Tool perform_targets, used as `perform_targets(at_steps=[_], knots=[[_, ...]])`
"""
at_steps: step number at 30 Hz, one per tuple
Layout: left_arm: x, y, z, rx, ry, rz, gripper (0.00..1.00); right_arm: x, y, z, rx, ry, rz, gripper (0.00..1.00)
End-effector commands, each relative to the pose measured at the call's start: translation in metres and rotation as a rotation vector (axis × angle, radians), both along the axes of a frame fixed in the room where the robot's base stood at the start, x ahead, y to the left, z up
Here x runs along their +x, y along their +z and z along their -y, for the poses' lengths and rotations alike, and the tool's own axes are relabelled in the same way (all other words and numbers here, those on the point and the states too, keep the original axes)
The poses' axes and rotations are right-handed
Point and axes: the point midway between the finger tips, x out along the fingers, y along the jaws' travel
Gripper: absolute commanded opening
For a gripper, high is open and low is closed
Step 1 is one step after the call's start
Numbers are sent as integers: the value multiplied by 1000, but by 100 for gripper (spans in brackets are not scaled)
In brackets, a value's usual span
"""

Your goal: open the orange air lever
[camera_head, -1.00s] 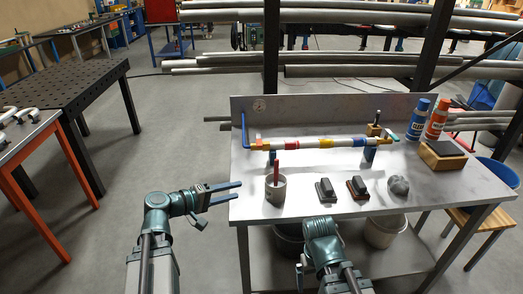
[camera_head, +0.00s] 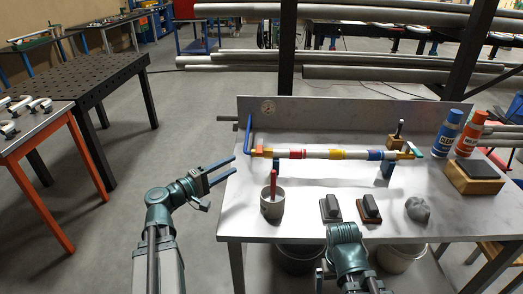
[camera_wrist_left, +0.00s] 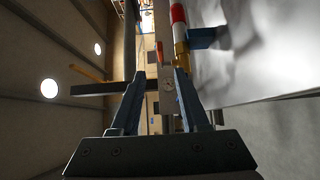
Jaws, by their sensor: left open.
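A striped pipe assembly (camera_head: 310,154) lies across the bench. An orange-yellow fitting (camera_head: 263,152) is at its left end, beside an upright blue handle (camera_head: 249,135). I cannot tell which orange part is the air lever. My left gripper (camera_head: 234,168) is open and empty, just left of the fitting and apart from it. In the left wrist view, a brassy fitting (camera_wrist_left: 181,54) and red-white pipe appear beyond the open fingers (camera_wrist_left: 156,80). My right gripper's fingers are hidden.
A grey cup with a red-handled tool (camera_head: 272,207), two dark blocks (camera_head: 330,208) (camera_head: 369,208) and a grey lump (camera_head: 417,210) stand along the bench front. Blue (camera_head: 447,132) and orange (camera_head: 469,135) bottles stand at right. Clear floor lies left of the bench.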

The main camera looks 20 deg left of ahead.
Motion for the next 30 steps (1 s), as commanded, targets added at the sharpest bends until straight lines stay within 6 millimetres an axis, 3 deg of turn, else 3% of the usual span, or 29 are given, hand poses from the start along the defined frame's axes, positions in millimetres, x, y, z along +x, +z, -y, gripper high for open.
perform_targets(at_steps=[15, 21, 30], knots=[[88, 0, 48, 0, -4, -1, 45, 0, 0, 0, 0, 0, 0, 100], [106, 0, 58, 0, -2, -1, 45, 0, 0, 0, 0, 0, 0, 100], [112, 0, 62, 0, 0, -1, 45, 0, 0, 0, 0, 0, 0, 100]])
